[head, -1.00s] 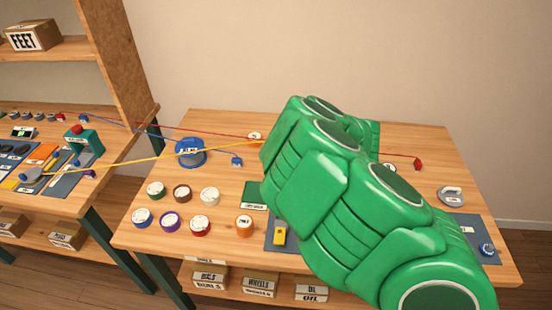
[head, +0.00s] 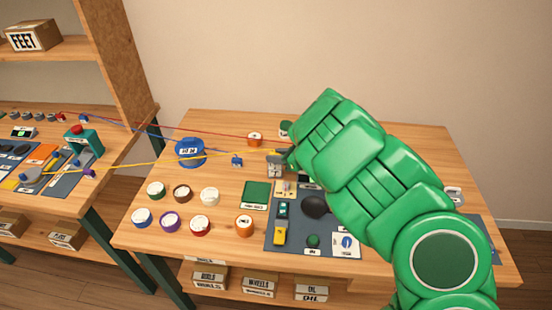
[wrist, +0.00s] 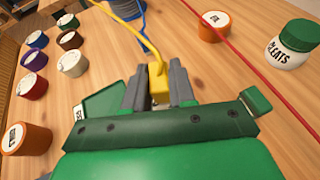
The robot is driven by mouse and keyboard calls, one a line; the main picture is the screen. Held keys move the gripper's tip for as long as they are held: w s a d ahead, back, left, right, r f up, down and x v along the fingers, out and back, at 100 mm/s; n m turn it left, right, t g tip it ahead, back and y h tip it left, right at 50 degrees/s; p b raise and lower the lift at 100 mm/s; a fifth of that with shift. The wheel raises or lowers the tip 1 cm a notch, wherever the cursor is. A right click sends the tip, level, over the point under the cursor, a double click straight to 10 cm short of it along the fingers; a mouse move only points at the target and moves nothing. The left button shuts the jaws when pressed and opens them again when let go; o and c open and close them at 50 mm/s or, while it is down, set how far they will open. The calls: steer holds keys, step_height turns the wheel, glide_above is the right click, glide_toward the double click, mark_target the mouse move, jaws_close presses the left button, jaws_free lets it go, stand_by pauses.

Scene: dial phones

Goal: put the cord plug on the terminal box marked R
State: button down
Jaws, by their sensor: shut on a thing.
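A yellow cord plug (wrist: 158,84) sits between the grey fingers of my gripper (wrist: 158,90), which is shut on it. I cannot make out a terminal box marked R; my arm hides much of the table's right side.
A red cord (wrist: 232,45) crosses to the right of my gripper. An orange pot (wrist: 214,26) and a white jar with a green lid (wrist: 291,44) stand beyond it. Several lidded pots stand on the left. A blue reel (head: 190,152) stands behind them. A dark mat (head: 285,242) holds small items in front.

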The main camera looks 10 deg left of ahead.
steer(key=shift+f, duration=0.55)
steer(key=shift+f, duration=0.1)
steer(key=c, duration=0.9)
jaws_free()
steer(key=shift+c, duration=0.2)
steer(key=v, duration=1.2)
